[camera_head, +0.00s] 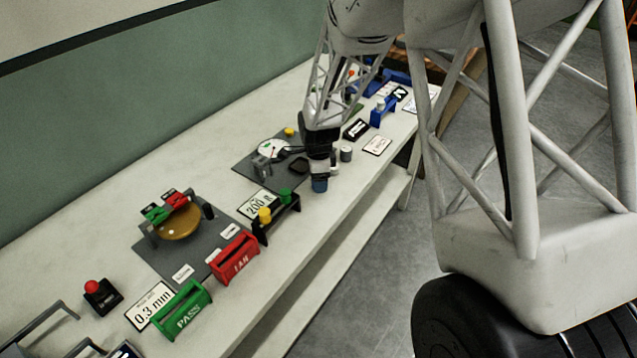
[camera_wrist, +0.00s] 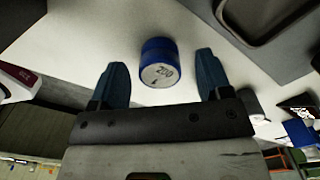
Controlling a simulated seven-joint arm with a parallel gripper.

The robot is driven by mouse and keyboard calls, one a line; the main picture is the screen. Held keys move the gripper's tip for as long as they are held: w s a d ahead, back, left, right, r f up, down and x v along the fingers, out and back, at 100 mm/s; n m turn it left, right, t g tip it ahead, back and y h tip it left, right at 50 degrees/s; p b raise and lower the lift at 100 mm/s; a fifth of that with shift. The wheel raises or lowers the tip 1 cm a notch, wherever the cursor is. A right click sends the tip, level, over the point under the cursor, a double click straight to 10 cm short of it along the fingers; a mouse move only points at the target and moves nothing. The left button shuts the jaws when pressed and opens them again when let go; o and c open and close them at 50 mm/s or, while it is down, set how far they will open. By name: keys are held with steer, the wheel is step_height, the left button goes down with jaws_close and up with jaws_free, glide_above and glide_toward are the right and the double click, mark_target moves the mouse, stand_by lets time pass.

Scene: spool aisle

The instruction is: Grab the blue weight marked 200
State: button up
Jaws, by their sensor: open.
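The blue weight (camera_wrist: 158,62) stands on the white bench top, with a pale end face that reads 200 in the wrist view. In that view it sits between and just beyond the two blue fingertips of my gripper (camera_wrist: 160,80), with clear gaps on both sides. My gripper is open and empty. In the head view the blue weight (camera_head: 320,185) shows directly below my gripper (camera_head: 320,172), near the bench's front edge. The fingers are hard to make out there.
A grey cylinder (camera_head: 346,154) stands right of my gripper. A black holder (camera_head: 277,218) with yellow and green knobs is to the left, by a "200" sign (camera_head: 258,204). A dark grey mat with a dial lies behind. Red (camera_head: 234,258) and green (camera_head: 181,310) bins stand further left.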

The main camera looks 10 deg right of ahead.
steer(key=c, duration=1.1)
steer(key=shift+r, duration=0.1)
steer(key=shift+c, duration=0.2)
steer(key=shift+r, duration=0.85)
steer(key=shift+s+r, duration=0.25)
steer(key=shift+r, duration=0.6)
steer(key=s+d+r, duration=0.1)
steer(key=s, duration=1.4)
steer(key=shift+s+r, duration=0.2)
steer(key=shift+d, duration=0.1)
